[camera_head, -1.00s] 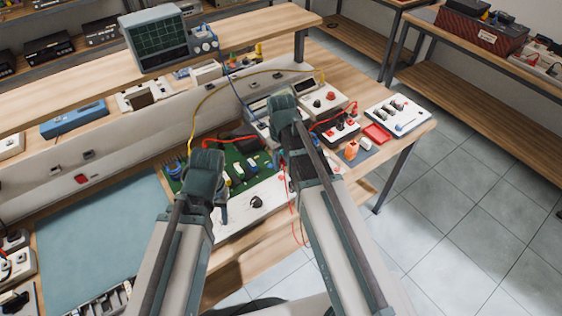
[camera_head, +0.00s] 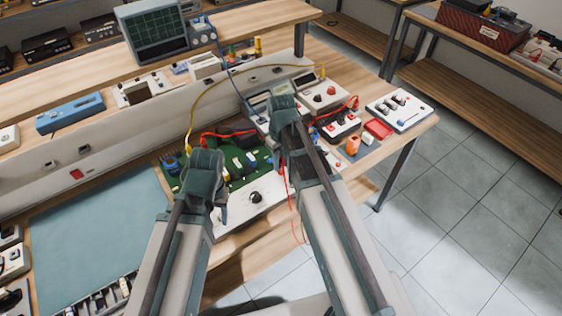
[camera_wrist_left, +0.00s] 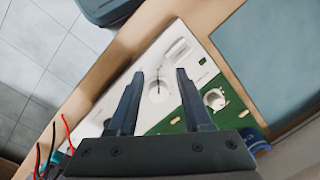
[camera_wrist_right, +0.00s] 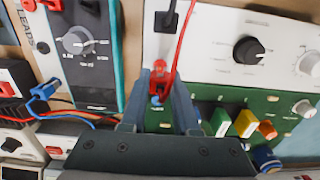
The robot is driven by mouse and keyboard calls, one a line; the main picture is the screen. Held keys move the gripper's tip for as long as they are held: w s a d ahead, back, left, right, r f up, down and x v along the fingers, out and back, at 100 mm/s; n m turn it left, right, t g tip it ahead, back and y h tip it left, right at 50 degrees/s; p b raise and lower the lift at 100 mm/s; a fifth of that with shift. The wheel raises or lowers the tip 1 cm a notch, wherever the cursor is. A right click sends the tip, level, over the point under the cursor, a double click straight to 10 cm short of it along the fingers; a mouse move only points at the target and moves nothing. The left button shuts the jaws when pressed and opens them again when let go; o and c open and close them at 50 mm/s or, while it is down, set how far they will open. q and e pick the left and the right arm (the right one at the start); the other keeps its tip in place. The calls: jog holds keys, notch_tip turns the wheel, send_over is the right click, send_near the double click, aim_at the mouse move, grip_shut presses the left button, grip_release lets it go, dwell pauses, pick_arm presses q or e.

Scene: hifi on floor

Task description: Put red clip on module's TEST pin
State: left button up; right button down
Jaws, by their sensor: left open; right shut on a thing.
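The red clip (camera_wrist_right: 158,80) is between the fingertips of my right gripper (camera_wrist_right: 157,98), which is shut on it. A red lead runs up from the clip in the right wrist view. The clip is over the edge of the module's green board (camera_wrist_right: 262,103), beside its white panel (camera_wrist_right: 210,62). A small blue part shows just below the clip; I cannot tell if it is a pin. The TEST pin cannot be made out.
Yellow (camera_wrist_right: 246,123), green and orange parts stand on the board close to my right gripper. A teal-edged meter (camera_wrist_right: 85,50) and a blue clip (camera_wrist_right: 44,91) are to the left. A yellow cable (camera_head: 215,80) arches behind. The blue mat (camera_head: 100,225) is clear.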

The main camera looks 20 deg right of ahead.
pick_arm(q)
jog(key=shift+f+b, duration=0.8)
pick_arm(e)
jog(key=shift+f, duration=0.8)
dwell(0.5)
jog(key=c, duration=0.6)
grip_release()
jog(key=shift+r, duration=0.1)
pick_arm(q)
notch_tip(320, 180, up, 14)
jog(key=p, duration=1.3)
jog(key=shift+p, duration=0.4)
pick_arm(e)
notch_tip(320, 180, up, 14)
jog(key=shift+f, duration=0.15)
pick_arm(q)
jog(key=shift+f, duration=0.1)
